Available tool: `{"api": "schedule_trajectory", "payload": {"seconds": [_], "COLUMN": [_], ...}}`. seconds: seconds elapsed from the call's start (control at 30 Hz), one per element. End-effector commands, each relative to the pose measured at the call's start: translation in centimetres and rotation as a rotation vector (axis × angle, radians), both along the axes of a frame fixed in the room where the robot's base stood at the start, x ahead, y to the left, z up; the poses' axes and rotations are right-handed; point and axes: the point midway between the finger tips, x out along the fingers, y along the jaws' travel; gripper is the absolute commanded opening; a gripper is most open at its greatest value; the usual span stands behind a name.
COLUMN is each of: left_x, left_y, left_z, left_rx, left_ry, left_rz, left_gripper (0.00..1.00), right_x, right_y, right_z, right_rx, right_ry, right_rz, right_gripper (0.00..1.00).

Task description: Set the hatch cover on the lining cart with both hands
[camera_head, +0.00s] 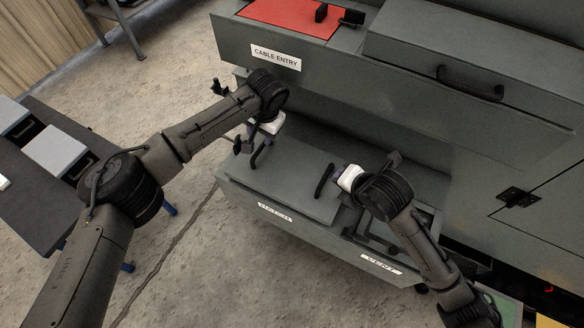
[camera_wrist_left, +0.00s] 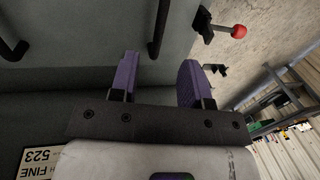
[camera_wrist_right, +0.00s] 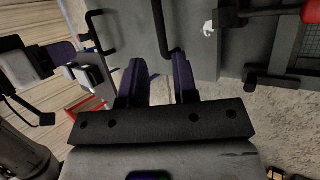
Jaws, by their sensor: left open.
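The hatch cover (camera_head: 285,188) is a flat grey panel with two black bar handles. It lies on the left part of the grey lining cart (camera_head: 322,248), behind the label HATCH. My left gripper (camera_head: 250,142) is open at the cover's left handle (camera_head: 259,157); in the left wrist view that handle (camera_wrist_left: 160,28) lies ahead, between the purple fingertips. My right gripper (camera_head: 337,177) is at the right handle (camera_head: 323,181). In the right wrist view that handle (camera_wrist_right: 161,28) reaches between the fingertips, with gaps beside it, so the gripper looks open.
The grey enclosure (camera_head: 400,95) stands behind, with a ledge labelled CABLE ENTRY (camera_head: 276,58) and a red panel (camera_head: 292,17) above my left gripper. A compartment labelled VENT (camera_head: 381,265) is beside the cover. A dark table (camera_head: 35,205) with boxes stands at the left. Concrete floor is clear between.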

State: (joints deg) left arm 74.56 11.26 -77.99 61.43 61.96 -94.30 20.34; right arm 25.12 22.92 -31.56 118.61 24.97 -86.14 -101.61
Motion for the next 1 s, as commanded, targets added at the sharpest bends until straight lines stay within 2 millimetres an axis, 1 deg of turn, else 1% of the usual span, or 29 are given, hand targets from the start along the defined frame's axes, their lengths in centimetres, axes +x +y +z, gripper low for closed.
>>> {"api": "schedule_trajectory", "payload": {"seconds": [0.03,0.2,0.5,0.7,1.0], "left_x": [0.0,0.2,0.6,0.8,0.9], "left_y": [0.2,0.6,1.3,1.6,1.7], "left_z": [-0.9,-3.5,-7.5,-9.1,-9.8], "left_rx": [0.003,0.003,0.002,0.001,0.0], "left_ry": [0.003,0.003,0.002,0.002,0.001], "left_rz": [0.001,0.0,0.001,-0.001,0.0], "left_gripper": [0.43,0.43,0.43,0.43,0.43], "right_x": [0.5,2.3,5.0,6.1,6.6], "right_y": [0.3,1.2,2.4,2.9,3.1], "right_z": [-0.8,-3.2,-6.8,-8.1,-8.8], "right_rx": [0.003,0.003,0.001,0.002,0.001], "right_ry": [0.005,0.005,0.004,0.002,0.0], "right_rz": [-0.001,-0.001,-0.001,-0.002,-0.001], "right_gripper": [0.27,0.27,0.27,0.27,0.27]}}
